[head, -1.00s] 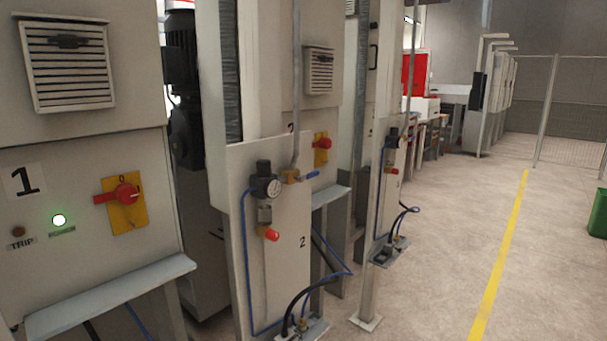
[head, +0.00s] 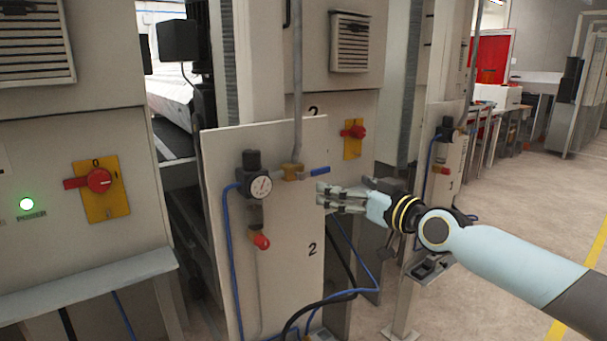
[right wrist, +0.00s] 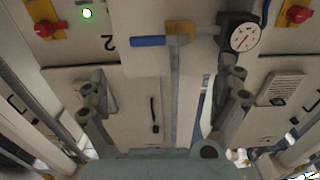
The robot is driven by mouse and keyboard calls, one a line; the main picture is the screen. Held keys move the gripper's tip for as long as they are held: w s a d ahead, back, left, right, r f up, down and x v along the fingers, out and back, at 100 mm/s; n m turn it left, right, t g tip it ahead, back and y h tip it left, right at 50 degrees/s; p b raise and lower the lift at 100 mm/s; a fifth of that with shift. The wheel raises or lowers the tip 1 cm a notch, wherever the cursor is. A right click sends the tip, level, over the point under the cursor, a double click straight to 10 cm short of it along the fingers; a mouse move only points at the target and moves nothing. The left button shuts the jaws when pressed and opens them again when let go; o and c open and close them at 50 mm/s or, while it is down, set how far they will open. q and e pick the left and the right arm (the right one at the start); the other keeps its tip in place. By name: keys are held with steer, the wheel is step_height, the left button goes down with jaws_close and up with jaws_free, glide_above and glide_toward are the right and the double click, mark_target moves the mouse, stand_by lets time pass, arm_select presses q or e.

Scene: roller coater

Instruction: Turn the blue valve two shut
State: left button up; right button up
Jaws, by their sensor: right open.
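Valve two has a brass body (head: 292,172) and a blue lever (head: 320,171) on the panel marked 2. The lever points right, about level, at right angles to the grey pipe rising from the valve. My right gripper (head: 322,199) is open, fingers pointing left, just below and in front of the lever's end, apparently not touching it. In the right wrist view the blue lever (right wrist: 147,41) and brass body (right wrist: 181,28) appear upside down, beyond the open fingers (right wrist: 165,85). The gap between them is empty. My left gripper is out of view.
A pressure gauge (head: 261,187) with a red-ended fitting (head: 261,242) is left of the valve. A red rotary switch (head: 354,131) on yellow is behind, to the right. Blue and black hoses hang below. Open floor (head: 500,235) lies to the right.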

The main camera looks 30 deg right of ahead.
mark_target(315, 171)
steer(key=w+b, duration=0.1)
steer(key=w, duration=0.2)
steer(key=w+b, duration=0.1)
steer(key=w, duration=0.2)
steer(key=w+b, duration=0.1)
steer(key=w, duration=0.2)
steer(key=shift+w+a+r, duration=0.25)
steer(key=shift+w+a, duration=0.05)
steer(key=shift+w+a+b, duration=0.1)
steer(key=shift+w+b, duration=0.2)
steer(key=shift+w, duration=0.4)
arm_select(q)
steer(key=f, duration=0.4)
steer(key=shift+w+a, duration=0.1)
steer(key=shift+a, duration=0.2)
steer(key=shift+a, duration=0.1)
arm_select(e)
steer(key=shift+r, duration=0.1)
steer(key=c, duration=1.4)
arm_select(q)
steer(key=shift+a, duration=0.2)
